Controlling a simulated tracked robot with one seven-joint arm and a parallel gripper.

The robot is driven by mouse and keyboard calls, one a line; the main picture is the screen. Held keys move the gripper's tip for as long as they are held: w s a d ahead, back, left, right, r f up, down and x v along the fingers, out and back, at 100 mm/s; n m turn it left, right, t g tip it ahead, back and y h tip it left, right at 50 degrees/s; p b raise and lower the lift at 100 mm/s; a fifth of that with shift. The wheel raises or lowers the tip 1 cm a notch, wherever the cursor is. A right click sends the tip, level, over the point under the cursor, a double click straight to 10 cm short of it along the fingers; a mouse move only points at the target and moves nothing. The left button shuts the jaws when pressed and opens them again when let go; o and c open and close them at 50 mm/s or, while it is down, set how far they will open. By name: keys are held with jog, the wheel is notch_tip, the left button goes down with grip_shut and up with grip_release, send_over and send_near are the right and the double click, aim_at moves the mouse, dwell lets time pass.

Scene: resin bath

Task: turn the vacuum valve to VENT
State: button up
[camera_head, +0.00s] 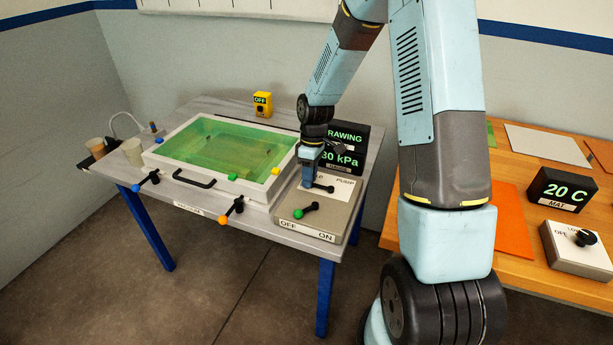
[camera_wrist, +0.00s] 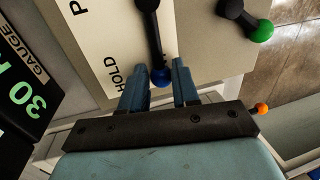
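The vacuum valve is a black lever (camera_wrist: 151,30) with a blue knob (camera_wrist: 161,77) on a pale plate. In the wrist view the blue knob end lies by the printed word HOLD, and the start of another word beginning with P shows to the left. In the head view my gripper (camera_head: 309,182) reaches down to the valve lever (camera_head: 326,188) on the grey control box (camera_head: 330,213). The VENT label is not readable.
A second lever with a green knob (camera_head: 299,213) sits nearby, marked OFF and ON. The gauge (camera_head: 341,160) reads 30 kPa, under a partly hidden display ending in RAWING. The green resin bath (camera_head: 182,183) is left of the box. An orange-knobbed lever (camera_head: 223,219) sticks out in front.

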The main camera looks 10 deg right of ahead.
jog(key=shift+o, duration=0.6)
jog(key=shift+r, duration=0.15)
notch_tip(320, 180, up, 13)
jog(key=w+d, duration=0.1)
jog(key=w, duration=0.1)
jog(key=shift+w+d, duration=0.2)
jog(key=shift+d, duration=0.05)
jog(key=shift+r, duration=0.15)
